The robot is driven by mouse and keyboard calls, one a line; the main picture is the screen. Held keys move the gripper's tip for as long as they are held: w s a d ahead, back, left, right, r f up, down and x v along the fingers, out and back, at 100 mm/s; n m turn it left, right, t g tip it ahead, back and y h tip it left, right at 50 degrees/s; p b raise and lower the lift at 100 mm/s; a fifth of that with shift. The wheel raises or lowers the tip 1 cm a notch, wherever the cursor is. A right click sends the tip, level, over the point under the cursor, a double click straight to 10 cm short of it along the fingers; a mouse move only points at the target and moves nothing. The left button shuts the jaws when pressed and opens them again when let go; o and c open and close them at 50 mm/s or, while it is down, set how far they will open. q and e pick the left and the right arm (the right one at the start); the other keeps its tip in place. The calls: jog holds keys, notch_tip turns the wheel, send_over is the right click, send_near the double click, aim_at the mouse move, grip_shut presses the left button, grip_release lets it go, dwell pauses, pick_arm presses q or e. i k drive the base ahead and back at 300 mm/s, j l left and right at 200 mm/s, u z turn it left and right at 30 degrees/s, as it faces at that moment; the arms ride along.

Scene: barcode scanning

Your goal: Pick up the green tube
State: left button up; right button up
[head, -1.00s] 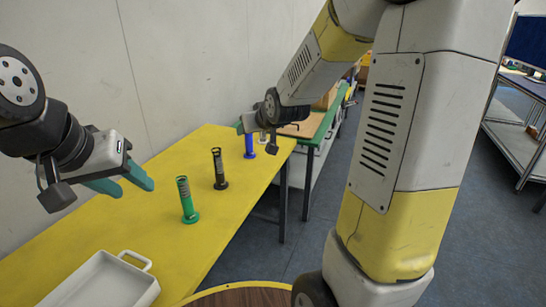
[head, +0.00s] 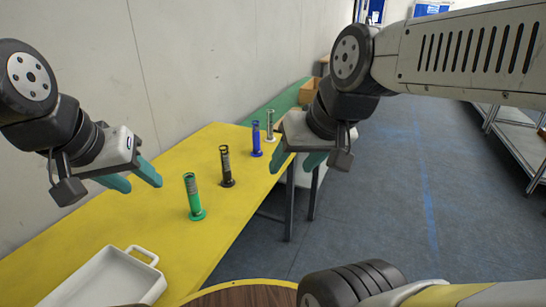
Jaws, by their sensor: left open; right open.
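The green tube (head: 191,194) stands upright on its round base on the yellow table (head: 120,222), nearest to me in a row of tubes. My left gripper (head: 138,179) is open and empty, in the picture left of the green tube and apart from it. My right gripper (head: 297,160) is open and empty, in the picture to the right of the tubes, by the table's right edge. Neither gripper touches a tube.
A black tube (head: 226,166), a blue tube (head: 256,139) and a white tube (head: 270,124) stand behind the green one. A white tray (head: 112,284) with a handle lies at the front left. A wall borders the table on the left. A round wooden top (head: 245,294) is in front.

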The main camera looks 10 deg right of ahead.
aim_at(197, 213)
jog(key=i+l+u, duration=0.1)
jog(key=l, duration=0.3)
jog(key=i+l+u, duration=0.1)
jog(key=l, duration=0.35)
jog(key=i+l+u, duration=0.15)
jog(key=l, duration=0.3)
jog(key=u, duration=1.4)
jog(key=i+l, duration=0.05)
